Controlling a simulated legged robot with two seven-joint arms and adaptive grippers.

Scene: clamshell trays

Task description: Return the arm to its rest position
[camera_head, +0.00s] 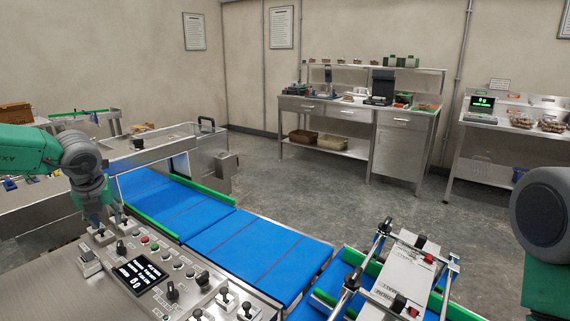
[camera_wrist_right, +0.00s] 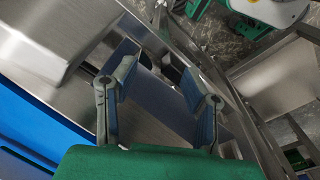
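My left arm, green with a grey wrist, comes in from the left in the head view. Its gripper (camera_head: 98,205) points down over the left end of the control panel (camera_head: 185,275). Whether its fingers are apart is too small to tell. My right arm shows only as a dark grey joint and green link at the right edge of the head view; its gripper is outside that view. In the right wrist view my right gripper (camera_wrist_right: 158,85) has its two blue-padded fingers spread, with nothing between them, above metal surfaces.
A blue conveyor belt (camera_head: 235,240) with green rails runs behind the panel. A metal frame with black and red knobs (camera_head: 405,275) stands at the front right. A steel workbench (camera_head: 350,130) and a side table with a scale (camera_head: 482,108) stand at the back. Grey floor lies between.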

